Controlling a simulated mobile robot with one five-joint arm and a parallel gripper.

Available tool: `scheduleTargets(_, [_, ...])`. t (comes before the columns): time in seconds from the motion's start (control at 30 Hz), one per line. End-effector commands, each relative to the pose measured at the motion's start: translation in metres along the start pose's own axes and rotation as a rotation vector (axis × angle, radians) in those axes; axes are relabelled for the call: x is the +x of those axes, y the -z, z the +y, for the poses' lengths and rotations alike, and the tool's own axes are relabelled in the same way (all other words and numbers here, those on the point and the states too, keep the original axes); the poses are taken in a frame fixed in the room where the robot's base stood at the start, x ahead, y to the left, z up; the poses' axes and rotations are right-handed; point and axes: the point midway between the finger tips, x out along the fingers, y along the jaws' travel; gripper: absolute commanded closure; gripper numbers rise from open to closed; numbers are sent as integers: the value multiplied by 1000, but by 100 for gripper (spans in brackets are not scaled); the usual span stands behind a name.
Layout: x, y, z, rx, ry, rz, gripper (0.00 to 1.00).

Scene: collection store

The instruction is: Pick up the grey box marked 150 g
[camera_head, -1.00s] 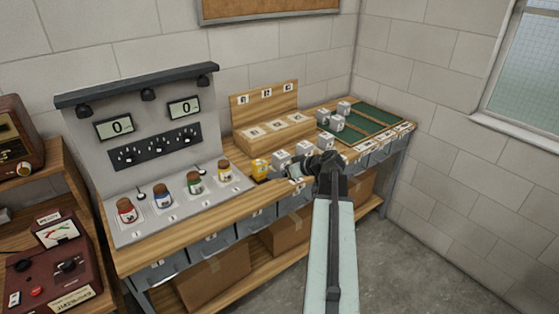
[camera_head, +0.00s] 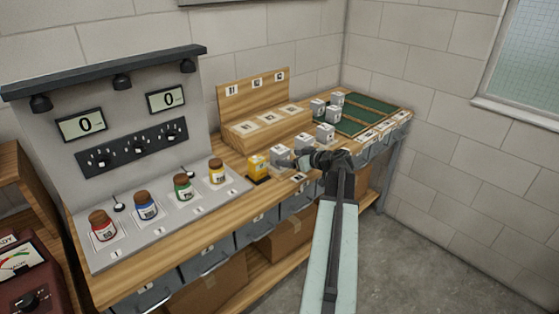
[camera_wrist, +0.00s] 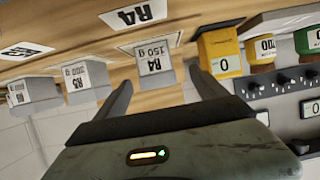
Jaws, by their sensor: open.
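The grey box marked 150 g (camera_wrist: 152,64) is in the upper middle of the wrist view, its R4 label upside down. It stands on the wooden bench. In the head view it appears to be the grey box (camera_head: 280,155) just right of the yellow block. My gripper (camera_wrist: 165,84) is open and empty, with its fingers pointing towards this box and spread to either side of it in the picture. In the head view my gripper (camera_head: 299,160) partly covers the bench near the box. I cannot tell the exact gap to the box.
A yellow block (camera_head: 257,166) stands close beside the 150 g box. Other grey boxes (camera_wrist: 86,80) stand on its other side. Several jars (camera_head: 183,187) stand on the grey panel, left. A stepped wooden rack (camera_head: 265,125) is behind. Green mats (camera_head: 375,115) lie at the right.

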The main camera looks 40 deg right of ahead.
Motion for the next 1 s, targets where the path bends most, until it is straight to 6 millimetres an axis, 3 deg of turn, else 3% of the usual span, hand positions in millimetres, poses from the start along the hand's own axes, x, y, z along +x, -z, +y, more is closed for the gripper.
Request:
scheduleTargets(0.2, [18,-4,9,5,-12,-1,18])
scheduleTargets(0.37, [19,-3,13,8,-18,-1,18])
scheduleTargets(0.67, [65,-2,16,9,-20,0,18])
scheduleTargets(0.87, [66,0,15,10,-22,0,18])
scheduleTargets(0.9, [66,0,15,10,-22,0,21])
scheduleTargets(1.0, [66,0,15,10,-22,0,49])
